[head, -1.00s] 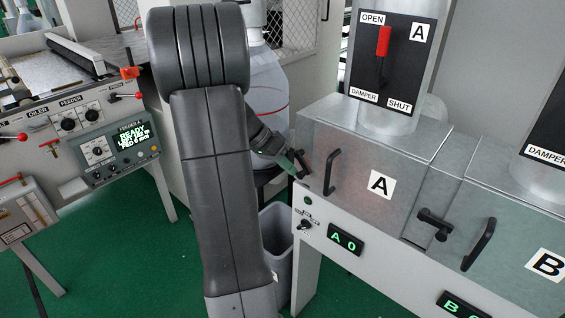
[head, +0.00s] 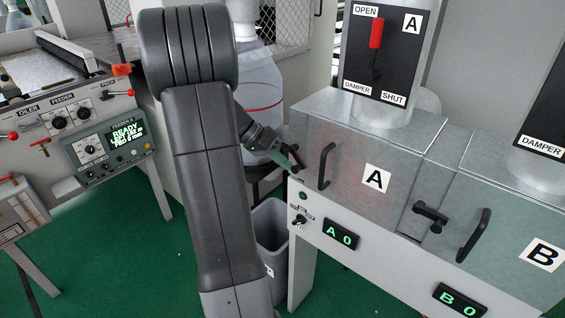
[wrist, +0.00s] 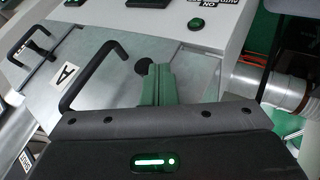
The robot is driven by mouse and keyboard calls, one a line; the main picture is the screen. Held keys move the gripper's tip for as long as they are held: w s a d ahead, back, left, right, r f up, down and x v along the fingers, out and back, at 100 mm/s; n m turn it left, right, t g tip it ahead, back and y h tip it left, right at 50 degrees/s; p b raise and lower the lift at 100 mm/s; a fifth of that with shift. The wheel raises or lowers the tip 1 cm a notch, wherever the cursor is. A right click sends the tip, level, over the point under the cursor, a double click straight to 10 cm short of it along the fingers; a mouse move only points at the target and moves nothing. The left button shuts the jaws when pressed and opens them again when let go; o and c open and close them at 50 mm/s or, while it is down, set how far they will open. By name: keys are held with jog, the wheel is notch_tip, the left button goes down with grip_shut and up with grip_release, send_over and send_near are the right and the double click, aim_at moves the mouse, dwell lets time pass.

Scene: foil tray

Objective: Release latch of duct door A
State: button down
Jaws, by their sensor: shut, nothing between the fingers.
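Duct door A (head: 345,150) is a grey metal panel with an "A" label and a black bar handle (head: 326,166). It looks closed. Its black latch (head: 297,157) is at the door's left edge, partly behind my gripper (head: 288,162). The green fingers are shut and empty, right at the latch; I cannot tell if they touch it. In the wrist view the closed fingers (wrist: 159,70) are beside a round black latch part (wrist: 143,65), with the door handle (wrist: 88,72) to their left.
Door B's handle (head: 475,240) and a black latch (head: 430,214) are to the right. Damper A's red lever (head: 376,34) is up at OPEN. Below door A are a small switch (head: 299,221) and an "A0" display (head: 340,236). A grey bin (head: 270,225) stands beneath my gripper.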

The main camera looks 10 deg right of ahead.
jog(key=g+h+b, duration=0.1)
jog(key=b, duration=0.1)
jog(key=g+h+b, duration=0.1)
jog(key=b, duration=0.1)
jog(key=shift+s+d+n, duration=0.25)
jog(key=shift+s+n, duration=0.15)
jog(key=shift+s+r, duration=0.1)
jog(key=shift+r, duration=0.05)
dwell(1.1)
